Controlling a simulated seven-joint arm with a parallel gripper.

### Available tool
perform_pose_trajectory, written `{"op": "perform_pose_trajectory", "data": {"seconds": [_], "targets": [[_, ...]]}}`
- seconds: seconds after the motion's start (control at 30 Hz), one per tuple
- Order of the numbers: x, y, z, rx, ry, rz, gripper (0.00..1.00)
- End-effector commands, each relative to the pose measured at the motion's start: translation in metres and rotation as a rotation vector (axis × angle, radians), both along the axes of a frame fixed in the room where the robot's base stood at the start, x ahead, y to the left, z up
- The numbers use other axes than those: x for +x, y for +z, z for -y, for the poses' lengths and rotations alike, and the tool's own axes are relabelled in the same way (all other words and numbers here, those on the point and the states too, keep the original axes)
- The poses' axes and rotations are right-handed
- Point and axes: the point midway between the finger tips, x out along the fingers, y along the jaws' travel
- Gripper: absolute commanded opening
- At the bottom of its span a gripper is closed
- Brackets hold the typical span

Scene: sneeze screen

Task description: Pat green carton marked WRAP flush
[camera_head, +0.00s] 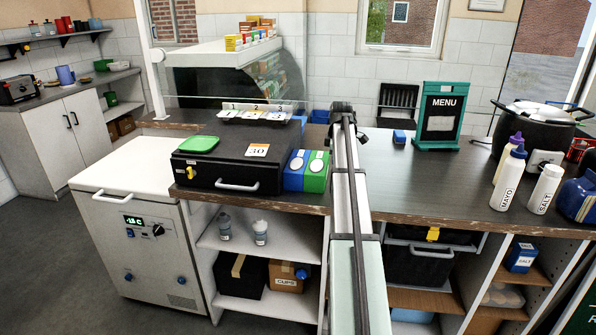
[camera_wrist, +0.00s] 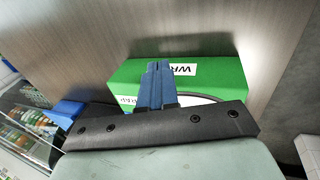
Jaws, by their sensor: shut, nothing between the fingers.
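The green carton marked WRAP (camera_head: 315,184) stands on the counter beside a blue carton (camera_head: 293,182), at the right side of a black case (camera_head: 228,160). In the wrist view the green carton (camera_wrist: 215,82) fills the middle, with its white label partly readable. My gripper (camera_wrist: 157,68) is shut and empty, its blue fingers together in front of the green carton. The fingers cover part of the carton, and I cannot tell whether they touch it. In the head view my arm stands just right of the carton and my fingertips are not visible.
The counter (camera_head: 400,185) is clear just right of my arm. A MENU sign (camera_head: 441,114), a MAYO bottle (camera_head: 508,180), a SALT bottle (camera_head: 546,188) and a black pot (camera_head: 535,125) stand further right. A clear screen (camera_head: 215,85) rises behind the case.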

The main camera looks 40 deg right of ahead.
Motion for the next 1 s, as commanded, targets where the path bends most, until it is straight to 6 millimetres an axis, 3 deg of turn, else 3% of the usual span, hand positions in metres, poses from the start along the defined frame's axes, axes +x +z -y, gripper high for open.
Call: {"op": "perform_pose_trajectory", "data": {"seconds": [0.6,1.0], "targets": [[0.0,0.051,0.0,-0.001,0.0,0.001,0.0],[0.0,0.059,0.0,0.001,0.0,-0.001,0.0]]}}
